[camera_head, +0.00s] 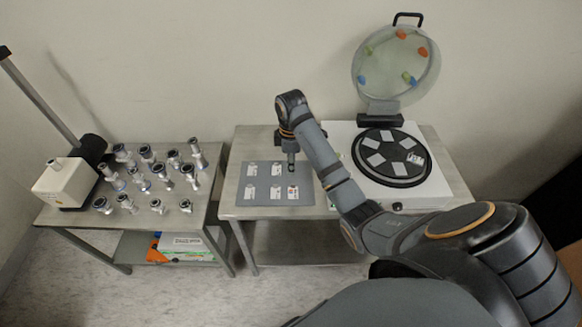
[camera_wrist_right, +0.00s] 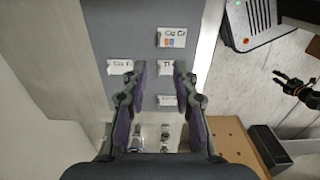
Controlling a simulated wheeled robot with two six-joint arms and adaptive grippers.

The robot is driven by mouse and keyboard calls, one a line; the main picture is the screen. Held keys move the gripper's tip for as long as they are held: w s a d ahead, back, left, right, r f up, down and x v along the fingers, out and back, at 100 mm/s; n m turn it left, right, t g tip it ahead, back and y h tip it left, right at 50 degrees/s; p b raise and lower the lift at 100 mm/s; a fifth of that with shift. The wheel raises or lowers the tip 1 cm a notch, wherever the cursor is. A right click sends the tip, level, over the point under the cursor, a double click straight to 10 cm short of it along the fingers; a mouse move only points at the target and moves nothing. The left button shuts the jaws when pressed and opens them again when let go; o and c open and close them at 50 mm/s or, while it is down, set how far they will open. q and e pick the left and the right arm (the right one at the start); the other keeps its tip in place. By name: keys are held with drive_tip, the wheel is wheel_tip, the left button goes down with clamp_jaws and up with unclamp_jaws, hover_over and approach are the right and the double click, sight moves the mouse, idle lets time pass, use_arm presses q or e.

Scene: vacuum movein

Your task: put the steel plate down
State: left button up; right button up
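My right gripper (camera_head: 291,166) is over the grey mat (camera_head: 240,197) on the middle table. In the wrist view its two fingers (camera_wrist_right: 161,70) stand apart, and I see nothing held between them. Several small white labelled plates lie on the mat. One with red and blue squares (camera_head: 292,192) is at the near right; it also shows in the wrist view (camera_wrist_right: 171,38). A plate marked "Ti" (camera_wrist_right: 167,66) shows between the fingertips, partly covered. Another (camera_wrist_right: 119,66) lies by the left finger. I cannot tell which plate is steel. My left gripper shows at the wrist view's right edge (camera_wrist_right: 296,86).
Right of the mat, a white machine (camera_head: 340,135) has a round black disc (camera_head: 393,158) with several pale pieces; one carries print. Its round clear lid (camera_head: 385,72) stands open. The left table (camera_head: 70,215) holds several metal fittings and a pump-like unit (camera_head: 68,182).

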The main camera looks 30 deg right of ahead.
wheel_tip(320, 180, up, 2)
drive_tip(key=shift+r+p, duration=0.25)
drive_tip(key=shift+p, duration=0.45)
